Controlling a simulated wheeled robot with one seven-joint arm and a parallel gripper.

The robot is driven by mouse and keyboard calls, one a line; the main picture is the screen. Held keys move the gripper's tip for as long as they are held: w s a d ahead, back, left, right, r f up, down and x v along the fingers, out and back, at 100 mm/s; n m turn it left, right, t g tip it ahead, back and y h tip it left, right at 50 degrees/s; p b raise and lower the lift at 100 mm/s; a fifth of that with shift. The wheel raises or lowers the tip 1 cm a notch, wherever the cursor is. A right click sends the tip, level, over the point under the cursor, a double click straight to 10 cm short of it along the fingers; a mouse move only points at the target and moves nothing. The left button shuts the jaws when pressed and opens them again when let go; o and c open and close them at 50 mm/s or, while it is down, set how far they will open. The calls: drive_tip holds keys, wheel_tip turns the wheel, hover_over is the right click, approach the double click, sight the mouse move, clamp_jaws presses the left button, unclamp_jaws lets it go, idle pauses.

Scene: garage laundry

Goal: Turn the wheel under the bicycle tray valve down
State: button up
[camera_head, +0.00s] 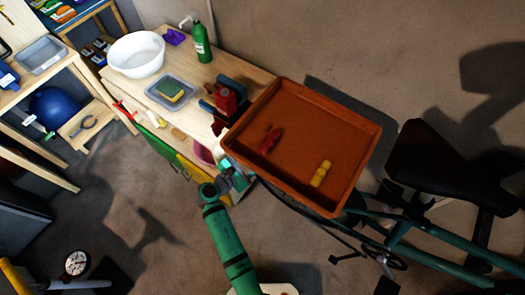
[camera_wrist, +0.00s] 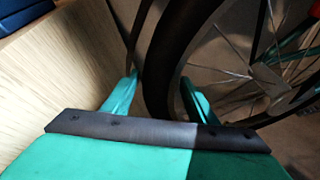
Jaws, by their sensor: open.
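The orange-brown tray (camera_head: 300,105) sits at the bicycle's front end and hides most of the wheel under it in the head view. On it lie a small red piece (camera_head: 271,140) and a yellow piece (camera_head: 321,174); I cannot tell if either is a valve. My gripper (camera_head: 232,174) is just below the tray's left corner, beside the bench. In the wrist view my gripper (camera_wrist: 159,78) is open, its teal fingers apart. The wheel's black tyre (camera_wrist: 180,50) passes between or just beyond the fingers; contact cannot be told. Spokes and hub (camera_wrist: 268,75) show at right.
A wooden bench (camera_head: 190,68) stands close on the left, with a white basin (camera_head: 136,54), a sponge tray, a green bottle (camera_head: 201,43) and a red vise-like tool (camera_head: 228,99). The bicycle frame (camera_head: 430,257) extends right. Open floor lies to the lower left.

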drive_tip(key=x, duration=0.5)
drive_tip(key=shift+w+d+f, duration=0.1)
drive_tip(key=shift+d+f, duration=0.05)
drive_tip(key=shift+d, duration=0.05)
